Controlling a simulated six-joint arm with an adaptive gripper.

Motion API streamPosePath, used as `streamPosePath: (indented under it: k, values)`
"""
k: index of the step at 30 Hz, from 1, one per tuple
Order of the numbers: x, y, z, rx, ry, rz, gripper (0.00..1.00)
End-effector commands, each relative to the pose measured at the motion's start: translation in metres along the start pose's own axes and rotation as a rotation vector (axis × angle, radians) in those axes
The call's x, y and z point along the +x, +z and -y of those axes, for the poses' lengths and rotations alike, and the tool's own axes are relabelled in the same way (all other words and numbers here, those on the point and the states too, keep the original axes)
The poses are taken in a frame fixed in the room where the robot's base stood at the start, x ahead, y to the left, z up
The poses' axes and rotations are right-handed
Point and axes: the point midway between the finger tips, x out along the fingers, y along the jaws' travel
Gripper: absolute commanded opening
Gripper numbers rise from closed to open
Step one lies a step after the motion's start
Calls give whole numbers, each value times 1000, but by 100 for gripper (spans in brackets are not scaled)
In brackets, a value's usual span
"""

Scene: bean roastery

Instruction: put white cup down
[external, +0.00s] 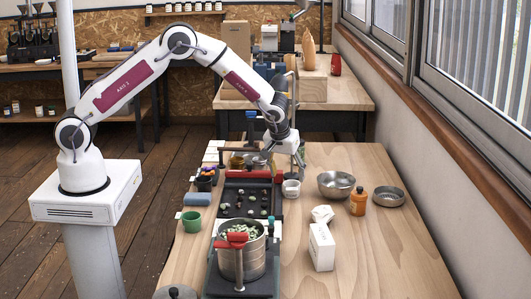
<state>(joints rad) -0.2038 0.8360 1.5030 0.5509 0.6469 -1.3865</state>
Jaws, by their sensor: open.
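A small white cup (291,188) stands upright on the wooden table, just right of the black tray. My gripper (292,168) is above it, at the end of the lowered arm. The jaws are open, and the cup appears to rest on the table. The fingertips are small in this view, so I cannot tell whether they still touch the cup's rim.
The black tray (230,201) holds several small items. In front stand a metal pot (241,262) of green beans and a white box (321,247). A metal bowl (336,183), orange bottle (358,201) and shallow dish (388,197) stand right. The table's front right is clear.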

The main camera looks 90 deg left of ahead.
Motion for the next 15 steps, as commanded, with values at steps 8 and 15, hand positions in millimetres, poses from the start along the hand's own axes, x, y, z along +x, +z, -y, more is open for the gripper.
streamPosePath:
  k: [8, 15]
  values:
    - [1, 0, 0, 0, 0, 0, 60]
    - [7, 1, -1, 0, -1, 1, 60]
